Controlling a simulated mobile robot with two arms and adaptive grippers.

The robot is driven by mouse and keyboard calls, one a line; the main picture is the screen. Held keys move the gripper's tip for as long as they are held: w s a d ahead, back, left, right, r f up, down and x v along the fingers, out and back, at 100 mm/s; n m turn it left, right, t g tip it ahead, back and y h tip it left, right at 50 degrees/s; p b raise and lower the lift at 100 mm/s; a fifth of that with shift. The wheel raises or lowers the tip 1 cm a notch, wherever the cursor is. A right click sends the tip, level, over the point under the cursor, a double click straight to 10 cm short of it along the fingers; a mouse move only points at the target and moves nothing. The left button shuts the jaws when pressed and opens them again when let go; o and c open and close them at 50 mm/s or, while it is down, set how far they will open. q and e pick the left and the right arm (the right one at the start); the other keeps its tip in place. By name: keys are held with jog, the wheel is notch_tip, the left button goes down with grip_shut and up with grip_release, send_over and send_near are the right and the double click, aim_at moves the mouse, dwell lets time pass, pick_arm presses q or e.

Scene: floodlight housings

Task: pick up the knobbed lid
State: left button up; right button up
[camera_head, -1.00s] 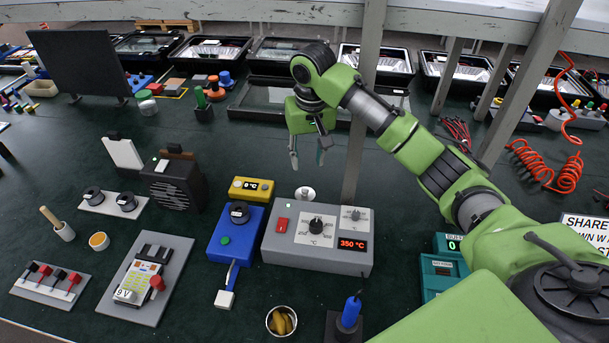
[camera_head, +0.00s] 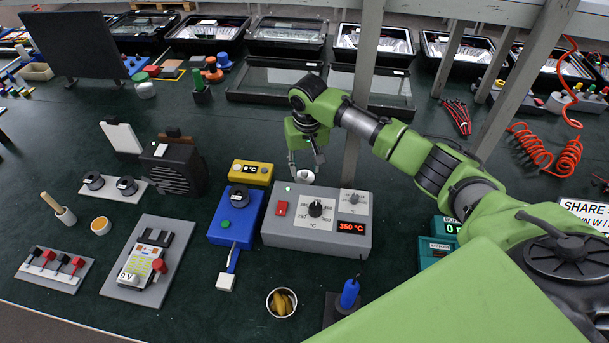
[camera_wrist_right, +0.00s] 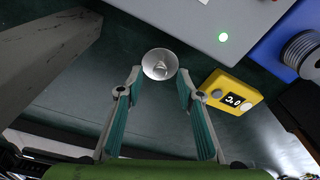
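A small round silver piece with a knob at its middle, which looks like the knobbed lid (camera_head: 306,177), sits on the dark green bench just behind the grey soldering station. In the right wrist view the lid (camera_wrist_right: 159,62) shows as a shiny shallow disc just beyond and between the fingertips. My right gripper (camera_head: 305,163) is open and low over the lid, one finger to each side. In the right wrist view the gripper (camera_wrist_right: 160,80) has nothing clamped, and I cannot tell whether a finger touches the lid. My left gripper is out of view.
The grey station (camera_head: 275,237) stands close in front of the lid. A yellow meter box (camera_head: 252,172) and a blue unit (camera_head: 225,222) are to its left. A grey upright post (camera_head: 357,130) stands close to its right. Black floodlight housings (camera_head: 275,105) lie behind.

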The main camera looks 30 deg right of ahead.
jog(key=shift+w+d+f, duration=0.1)
jog(key=shift+w+f, duration=0.05)
jog(key=shift+f, duration=1.05)
grip_shut()
jog(key=shift+r, duration=0.15)
